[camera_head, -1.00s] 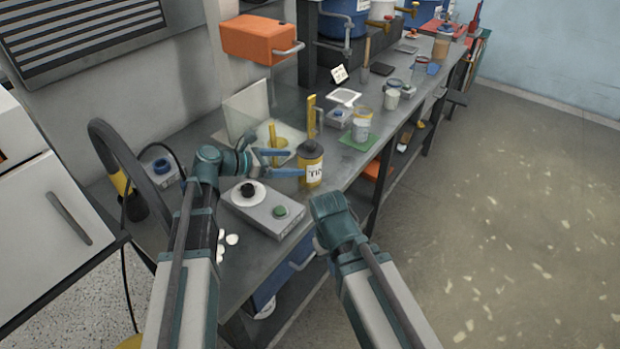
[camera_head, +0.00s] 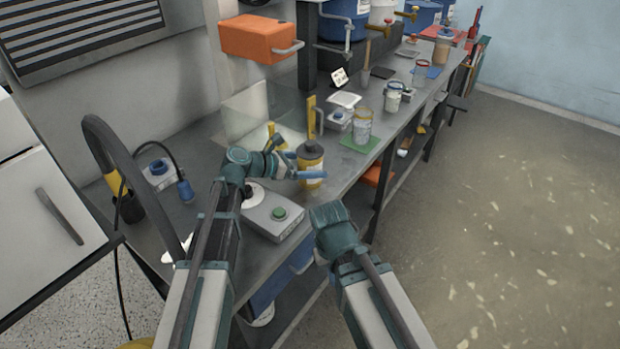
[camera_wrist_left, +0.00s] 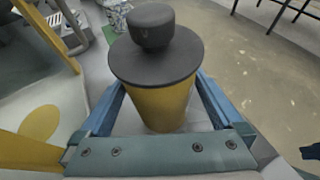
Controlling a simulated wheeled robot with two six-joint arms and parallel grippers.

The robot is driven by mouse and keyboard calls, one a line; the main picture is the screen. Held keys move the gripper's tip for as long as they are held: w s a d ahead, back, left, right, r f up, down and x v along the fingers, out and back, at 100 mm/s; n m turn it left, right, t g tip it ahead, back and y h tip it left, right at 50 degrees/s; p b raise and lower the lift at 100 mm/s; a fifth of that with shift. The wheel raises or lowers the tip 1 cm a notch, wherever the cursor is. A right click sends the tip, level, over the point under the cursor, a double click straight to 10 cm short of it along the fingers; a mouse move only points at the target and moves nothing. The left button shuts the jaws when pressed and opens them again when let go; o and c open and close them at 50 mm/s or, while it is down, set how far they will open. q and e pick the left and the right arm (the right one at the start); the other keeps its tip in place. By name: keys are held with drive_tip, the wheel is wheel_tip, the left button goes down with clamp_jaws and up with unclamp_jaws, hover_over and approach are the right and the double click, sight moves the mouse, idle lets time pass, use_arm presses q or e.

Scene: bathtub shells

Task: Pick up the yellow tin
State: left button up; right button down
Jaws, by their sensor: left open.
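The yellow tin (camera_head: 311,162) stands upright on the grey bench, with a dark lid and knob on top. In the left wrist view the tin (camera_wrist_left: 160,104) sits between the two blue fingers. My left gripper (camera_head: 308,172) is open around the tin's body, one finger crossing its near side in the head view. Gaps show between tin and fingers in the wrist view, so I see no firm grip. My right arm ends in a teal wrist (camera_head: 336,228) in front of the bench edge; its fingers are hidden.
A grey box with a green button (camera_head: 277,216) is close below the tin. A clear panel (camera_head: 247,112) and yellow posts stand behind. A green mat (camera_head: 350,146) with a glass jar (camera_head: 362,125) lies to the right. An orange box (camera_head: 258,38) hangs above.

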sight(310, 142)
use_arm(q)
clamp_jaws()
drive_tip(key=shift+r, duration=0.1)
idle(0.3)
drive_tip(key=shift+r, duration=0.15)
wheel_tip(310, 142, up, 10)
drive_tip(key=p, duration=1)
